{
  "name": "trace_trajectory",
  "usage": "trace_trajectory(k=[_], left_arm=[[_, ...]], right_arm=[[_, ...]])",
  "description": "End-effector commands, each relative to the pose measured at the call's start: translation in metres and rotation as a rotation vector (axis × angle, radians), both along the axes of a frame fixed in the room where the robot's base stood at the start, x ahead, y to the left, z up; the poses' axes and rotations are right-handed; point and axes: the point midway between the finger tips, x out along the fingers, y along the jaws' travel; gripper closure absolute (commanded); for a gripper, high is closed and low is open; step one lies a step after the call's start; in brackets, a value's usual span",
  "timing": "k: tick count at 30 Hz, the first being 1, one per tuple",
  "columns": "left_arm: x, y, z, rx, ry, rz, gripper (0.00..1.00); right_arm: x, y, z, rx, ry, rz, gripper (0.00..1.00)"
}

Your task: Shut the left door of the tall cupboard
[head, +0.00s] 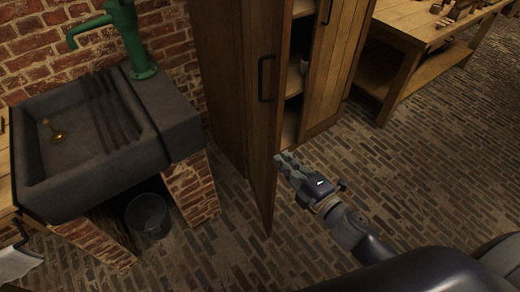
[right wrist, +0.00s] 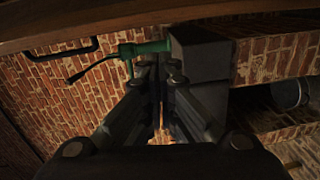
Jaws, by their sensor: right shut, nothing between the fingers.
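The tall cupboard (head: 218,75) stands at the top middle of the head view. Its left door (head: 262,130) stands open, swung out towards me, with a black handle (head: 266,78). Shelves (head: 293,86) show in the gap between it and the right door (head: 337,70). My right gripper (head: 279,160) is shut and empty, its fingertips at the lower part of the left door's edge. I cannot tell whether they touch it. In the right wrist view the shut fingers (right wrist: 160,66) point towards the sink area, and a black handle (right wrist: 62,50) shows at upper left. My left gripper is not in view.
A stone sink (head: 75,135) on brick supports, with a green pump (head: 128,38), stands left of the cupboard. A bucket (head: 147,215) sits beneath it. A wooden workbench (head: 410,40) stands at right. The brick floor (head: 420,170) in front of the workbench is clear.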

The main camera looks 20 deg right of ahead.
Motion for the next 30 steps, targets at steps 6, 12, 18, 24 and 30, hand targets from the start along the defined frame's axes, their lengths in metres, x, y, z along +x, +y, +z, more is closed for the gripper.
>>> trace_trajectory(k=[6, 12, 18, 24, 30], left_arm=[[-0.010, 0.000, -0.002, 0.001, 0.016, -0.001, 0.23], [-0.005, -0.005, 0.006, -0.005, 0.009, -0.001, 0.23], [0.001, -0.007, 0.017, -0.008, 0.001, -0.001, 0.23], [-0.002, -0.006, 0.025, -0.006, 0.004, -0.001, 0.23], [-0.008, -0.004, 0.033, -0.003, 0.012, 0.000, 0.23]], right_arm=[[-0.002, 0.012, 0.034, -0.051, -0.085, 0.039, 1.00], [0.014, 0.018, 0.037, -0.049, -0.086, 0.039, 1.00], [0.044, 0.028, 0.038, -0.048, -0.085, 0.038, 1.00], [0.075, 0.040, 0.037, -0.047, -0.084, 0.037, 1.00], [0.091, 0.030, 0.035, -0.051, -0.080, 0.035, 1.00]])
